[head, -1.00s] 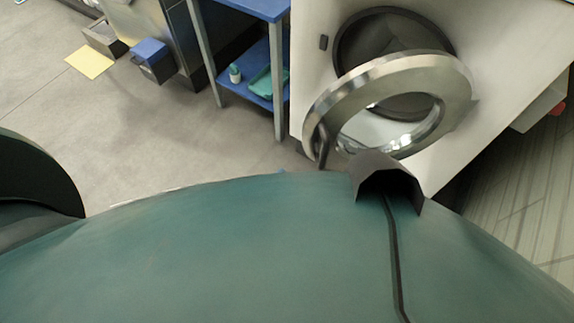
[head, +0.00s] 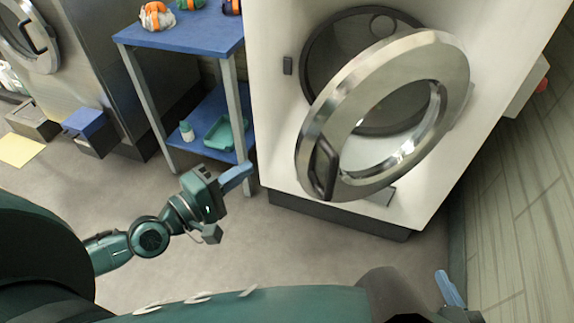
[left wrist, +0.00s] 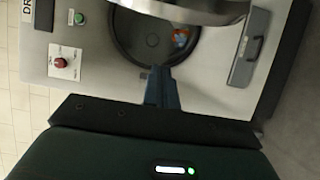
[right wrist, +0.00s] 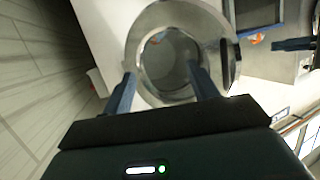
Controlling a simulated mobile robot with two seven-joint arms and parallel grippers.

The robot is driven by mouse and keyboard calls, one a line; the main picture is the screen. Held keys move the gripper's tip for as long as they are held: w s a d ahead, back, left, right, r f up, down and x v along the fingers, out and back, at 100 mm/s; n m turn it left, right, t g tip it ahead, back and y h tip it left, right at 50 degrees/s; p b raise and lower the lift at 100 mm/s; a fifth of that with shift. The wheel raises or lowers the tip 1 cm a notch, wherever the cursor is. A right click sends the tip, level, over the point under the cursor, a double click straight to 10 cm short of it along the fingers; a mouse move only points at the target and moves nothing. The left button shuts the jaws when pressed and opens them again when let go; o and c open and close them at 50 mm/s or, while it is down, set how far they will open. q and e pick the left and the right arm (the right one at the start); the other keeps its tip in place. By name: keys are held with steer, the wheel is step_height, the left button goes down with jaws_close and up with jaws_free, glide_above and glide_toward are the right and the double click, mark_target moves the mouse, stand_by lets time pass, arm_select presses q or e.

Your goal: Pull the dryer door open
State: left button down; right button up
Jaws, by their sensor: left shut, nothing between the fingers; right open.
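The white dryer (head: 275,120) stands in the upper right of the head view. Its round metal door (head: 440,70) is swung out from the dark drum opening (head: 340,45). The door's dark handle (head: 325,168) is at the ring's lower left; in the right wrist view the handle (right wrist: 228,62) is on the ring's right. My left gripper (head: 246,172) is shut and empty, left of the handle and apart from it. In the left wrist view its fingers (left wrist: 162,75) overlap the drum opening. My right gripper (head: 450,288) is open and empty, low at the right; its fingers (right wrist: 162,88) flank the door in the right wrist view.
A blue-topped shelf (head: 185,35) with orange-and-white items stands left of the dryer. Blue (head: 88,130) and dark bins are further left. A pale wall (head: 520,190) runs close along the right. Grey floor (head: 270,235) is clear before the dryer.

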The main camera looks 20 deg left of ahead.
arm_select(q)
steer(key=w+d+p, duration=0.4)
steer(key=w+d, duration=0.1)
steer(key=d, duration=0.2)
steer(key=shift+w, duration=0.2)
arm_select(e)
steer(key=shift+d+r+m, duration=0.1)
steer(key=shift+r+m, duration=0.3)
steer(key=shift+r, duration=0.55)
arm_select(q)
steer(key=shift+d, duration=0.1)
arm_select(e)
steer(key=shift+r, duration=0.1)
